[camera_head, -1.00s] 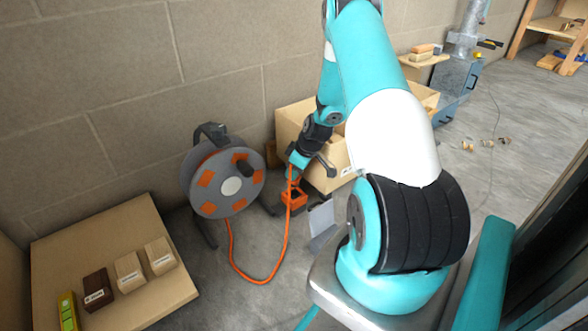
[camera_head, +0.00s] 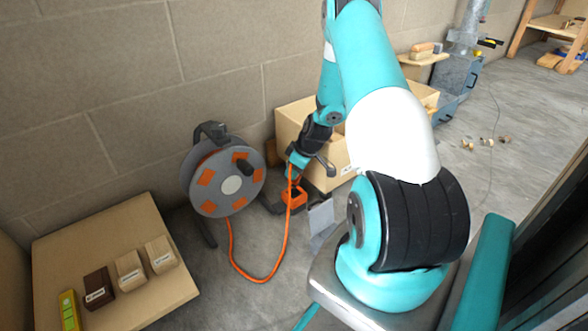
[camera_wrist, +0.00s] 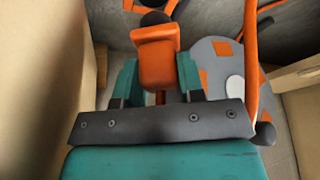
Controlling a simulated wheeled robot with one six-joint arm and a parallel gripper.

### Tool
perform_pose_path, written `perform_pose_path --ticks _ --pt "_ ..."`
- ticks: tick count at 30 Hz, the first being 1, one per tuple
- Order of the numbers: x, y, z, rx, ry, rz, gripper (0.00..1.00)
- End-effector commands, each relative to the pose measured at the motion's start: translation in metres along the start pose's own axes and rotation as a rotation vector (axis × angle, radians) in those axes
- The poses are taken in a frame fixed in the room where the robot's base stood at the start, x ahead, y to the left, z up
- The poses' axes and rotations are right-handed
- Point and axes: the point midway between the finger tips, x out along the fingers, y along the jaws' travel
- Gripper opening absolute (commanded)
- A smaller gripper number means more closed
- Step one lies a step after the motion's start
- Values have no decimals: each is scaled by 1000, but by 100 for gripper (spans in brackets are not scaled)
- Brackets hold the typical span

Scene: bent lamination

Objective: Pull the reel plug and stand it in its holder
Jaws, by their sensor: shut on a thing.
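The cable reel (camera_head: 208,192) is a grey drum with orange patches, standing on the floor by the wall. Its orange cable (camera_head: 285,245) loops along the floor and rises to my gripper (camera_head: 294,168). In the wrist view, my gripper's teal fingers (camera_wrist: 158,78) are shut on an orange plug (camera_wrist: 157,62). An orange holder (camera_head: 294,196) stands on the floor just below my gripper in the head view. In the wrist view, an orange part with a dark round opening, likely the holder (camera_wrist: 133,6), shows beyond the plug. I cannot tell whether plug and holder touch.
A cardboard box (camera_head: 290,118) stands close behind my gripper. A low wooden board (camera_head: 90,235) with several labelled blocks lies at the left. A small grey panel (camera_head: 321,215) stands right of the holder. Open floor lies in front of the reel.

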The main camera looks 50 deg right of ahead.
Motion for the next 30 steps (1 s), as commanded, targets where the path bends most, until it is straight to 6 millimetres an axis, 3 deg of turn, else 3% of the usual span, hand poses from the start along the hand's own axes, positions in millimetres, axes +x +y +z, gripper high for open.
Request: perform_pose_path --ticks 15,30 --pt "22 0 9 0 0 1 17" --pt "25 0 10 0 0 0 17"
